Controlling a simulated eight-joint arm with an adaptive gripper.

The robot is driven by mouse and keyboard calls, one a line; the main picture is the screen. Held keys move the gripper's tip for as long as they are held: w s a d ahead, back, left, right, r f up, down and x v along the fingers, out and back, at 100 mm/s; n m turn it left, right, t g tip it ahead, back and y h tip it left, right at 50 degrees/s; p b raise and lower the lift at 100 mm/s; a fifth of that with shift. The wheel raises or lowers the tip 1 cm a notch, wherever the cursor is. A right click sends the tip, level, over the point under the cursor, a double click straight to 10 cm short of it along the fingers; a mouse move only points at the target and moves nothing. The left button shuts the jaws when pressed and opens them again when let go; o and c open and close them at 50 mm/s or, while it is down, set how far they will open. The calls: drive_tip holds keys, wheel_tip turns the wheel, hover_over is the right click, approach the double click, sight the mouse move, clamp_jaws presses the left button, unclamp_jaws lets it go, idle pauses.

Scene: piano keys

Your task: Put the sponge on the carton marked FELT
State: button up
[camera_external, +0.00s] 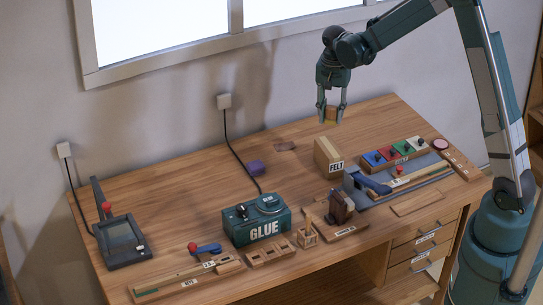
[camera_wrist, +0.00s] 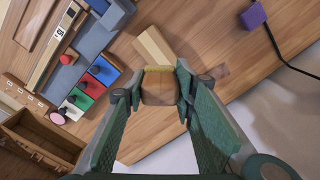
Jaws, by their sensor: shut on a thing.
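My gripper (camera_external: 332,118) is shut on the sponge (camera_external: 331,113), a small tan-brown block. In the wrist view the sponge (camera_wrist: 158,88) sits between both fingers and shows a yellow edge. My gripper holds it in the air above the back of the bench, higher than the carton marked FELT (camera_external: 328,155). The carton is a tan box standing on the bench, with its label on the front face. It also shows in the wrist view (camera_wrist: 153,45), just beyond the sponge and partly hidden by it. The sponge and the carton look apart.
A green GLUE box (camera_external: 257,222) and a purple block (camera_external: 257,167) are to the left. The bench (camera_external: 190,180) is clear at back left.

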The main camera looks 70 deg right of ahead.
drive_tip(key=shift+f, duration=0.1)
idle(0.3)
hover_over(329, 147)
drive_tip(key=shift+f, duration=3)
drive_tip(key=shift+s, duration=0.1)
drive_tip(key=shift+f, duration=1.9)
drive_tip(key=shift+f, duration=0.15)
drive_tip(key=o, duration=0.9)
drive_tip(key=shift+r, duration=6.15)
